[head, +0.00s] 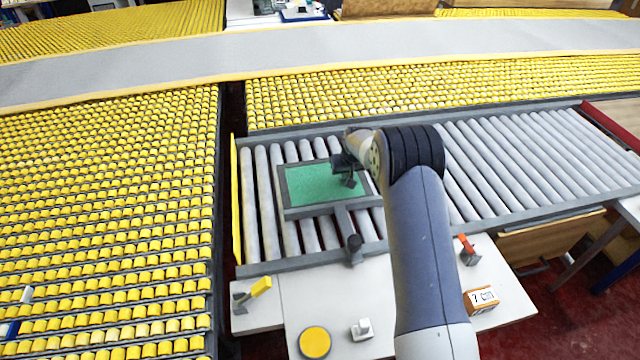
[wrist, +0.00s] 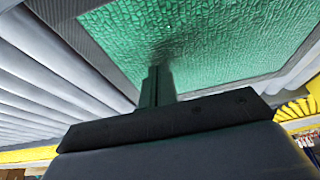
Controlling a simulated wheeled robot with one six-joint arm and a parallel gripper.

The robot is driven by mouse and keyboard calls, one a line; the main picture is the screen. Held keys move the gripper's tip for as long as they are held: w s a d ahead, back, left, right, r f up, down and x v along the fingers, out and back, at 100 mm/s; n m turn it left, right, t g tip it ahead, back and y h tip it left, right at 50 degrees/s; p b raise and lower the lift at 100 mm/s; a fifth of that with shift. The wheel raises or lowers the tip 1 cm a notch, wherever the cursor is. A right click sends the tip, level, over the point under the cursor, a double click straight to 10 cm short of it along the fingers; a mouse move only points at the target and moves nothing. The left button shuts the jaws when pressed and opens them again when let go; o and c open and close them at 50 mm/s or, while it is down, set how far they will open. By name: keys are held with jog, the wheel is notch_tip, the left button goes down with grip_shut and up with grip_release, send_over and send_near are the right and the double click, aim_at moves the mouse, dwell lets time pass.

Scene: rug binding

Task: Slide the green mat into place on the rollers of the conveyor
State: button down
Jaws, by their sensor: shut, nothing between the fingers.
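The green mat (head: 312,186) lies on the grey rollers at the left part of the conveyor (head: 264,205), inside a dark grey rectangular border. The mat and border also show in the wrist view (wrist: 225,40). My gripper (head: 350,182) is shut and empty, pointing down over the right part of the mat. In the wrist view, its closed fingers (wrist: 157,88) end over the green surface near a dark smudge. I cannot tell whether the tips touch the mat. My arm hides the rollers right of the mat and part of the border's right side.
A grey bar with a dark knob (head: 355,245) runs from the border's front edge toward the conveyor's front rail. A yellow strip (head: 236,200) stands at the conveyor's left end. A white table in front holds a yellow disc (head: 315,343) and small clamps. Rollers at right (head: 540,150) are clear.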

aim_at(357, 177)
jog(key=shift+d+f, duration=0.1)
jog(key=shift+f, duration=0.05)
jog(key=shift+w+d+f+b, duration=0.1)
jog(key=shift+d+f+b, duration=0.05)
jog(key=shift+d+b, duration=0.35)
jog(key=shift+w+d+f+b, duration=0.1)
jog(key=shift+d+b, duration=0.2)
jog(key=shift+d, duration=0.3)
jog(key=shift+w+d+b, duration=0.15)
jog(key=shift+d+b, duration=0.15)
jog(key=shift+d, duration=0.5)
jog(key=shift+r, duration=0.2)
jog(key=shift+r+p, duration=1.1)
jog(key=shift+r, duration=1.7)
jog(key=shift+d+r, duration=0.1)
jog(key=shift+r, duration=0.45)
jog(key=shift+p, duration=0.3)
jog(key=shift+r, duration=0.15)
